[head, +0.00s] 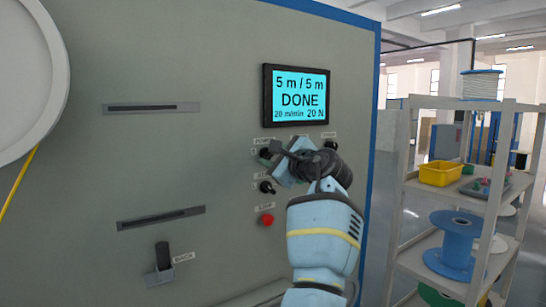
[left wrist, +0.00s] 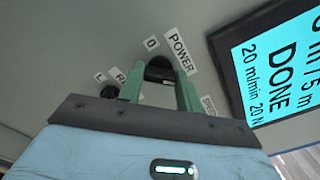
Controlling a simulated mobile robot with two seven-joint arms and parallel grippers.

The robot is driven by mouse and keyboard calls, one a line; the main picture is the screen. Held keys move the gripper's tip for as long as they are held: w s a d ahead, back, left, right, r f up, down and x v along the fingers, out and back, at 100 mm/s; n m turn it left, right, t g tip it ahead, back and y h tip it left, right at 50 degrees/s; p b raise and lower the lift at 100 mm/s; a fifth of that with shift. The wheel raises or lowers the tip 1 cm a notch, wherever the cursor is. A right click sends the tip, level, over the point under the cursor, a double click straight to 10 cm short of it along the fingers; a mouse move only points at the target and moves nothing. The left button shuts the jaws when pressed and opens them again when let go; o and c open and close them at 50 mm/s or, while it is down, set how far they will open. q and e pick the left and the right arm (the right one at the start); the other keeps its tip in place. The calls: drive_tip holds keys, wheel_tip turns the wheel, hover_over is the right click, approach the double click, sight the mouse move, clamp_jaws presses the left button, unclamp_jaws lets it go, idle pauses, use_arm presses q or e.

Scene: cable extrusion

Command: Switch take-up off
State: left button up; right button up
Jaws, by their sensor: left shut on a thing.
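The grey machine panel (head: 230,100) carries several small black switches. My left gripper (head: 272,156) is at the switch labelled POWER, left below the screen. In the left wrist view its green fingers (left wrist: 160,82) are shut on the black power knob (left wrist: 159,68), one finger on each side, with a "0" mark above it. A second black switch (head: 267,187) sits below it; its label, beginning with R, is partly covered, and the switch also shows in the left wrist view (left wrist: 110,91). No label reading take-up is legible. My right gripper is not in view.
The screen (head: 296,95) reads 5 m / 5 m, DONE, 20 m/min, 20 N. Another black knob (head: 331,145) is right of my gripper. A red button (head: 267,219) sits below. A black lever (head: 162,256) is lower left. Shelves (head: 445,185) stand at right.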

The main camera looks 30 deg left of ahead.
use_arm(q)
drive_tip(key=n+p, duration=0.1)
drive_tip(key=n, duration=0.3)
drive_tip(key=shift+r, duration=0.1)
drive_tip(key=n, duration=0.7)
drive_tip(key=shift+n, duration=0.3)
drive_tip(key=n+b, duration=0.1)
drive_tip(key=n, duration=0.3)
drive_tip(key=shift+n, duration=0.8)
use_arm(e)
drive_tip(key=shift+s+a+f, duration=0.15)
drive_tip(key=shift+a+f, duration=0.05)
use_arm(q)
drive_tip(key=shift+n, duration=0.5)
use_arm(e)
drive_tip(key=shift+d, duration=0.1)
